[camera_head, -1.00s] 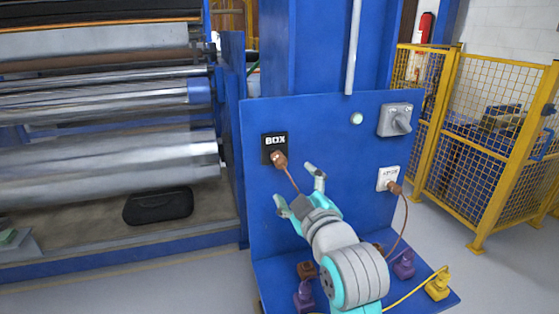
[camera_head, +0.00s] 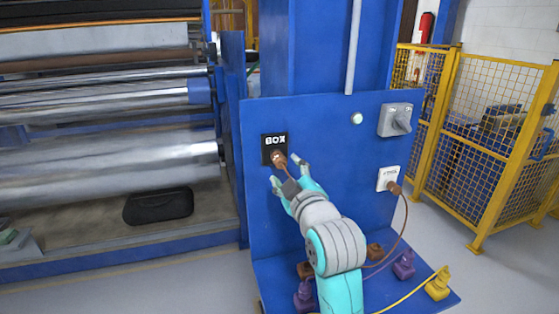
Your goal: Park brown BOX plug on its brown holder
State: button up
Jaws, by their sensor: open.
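The brown BOX plug (camera_head: 279,157) sits in the black socket labelled BOX (camera_head: 274,142) on the blue panel. My gripper (camera_head: 287,169) is open, its two fingers reaching up toward the plug from below, one to each side of its lower end. I cannot tell whether they touch the plug. The plug's cord runs down behind my gripper and is mostly hidden. A brown holder (camera_head: 375,252) stands on the blue shelf to the right of my arm. Another brown block (camera_head: 305,269) is partly hidden left of my arm.
A second brown plug (camera_head: 394,188) is in the white socket (camera_head: 388,176), its cord hanging down. Purple plugs (camera_head: 403,266) (camera_head: 304,294) and a yellow plug (camera_head: 438,285) stand on the shelf. A grey switch (camera_head: 395,120) is at upper right. Rollers fill the left.

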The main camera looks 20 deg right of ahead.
aim_at(283, 166)
jog(key=shift+w, duration=3.35)
jog(key=shift+c, duration=0.2)
grip_shut()
jog(key=o, duration=0.5)
grip_release()
jog(key=s, duration=1.2)
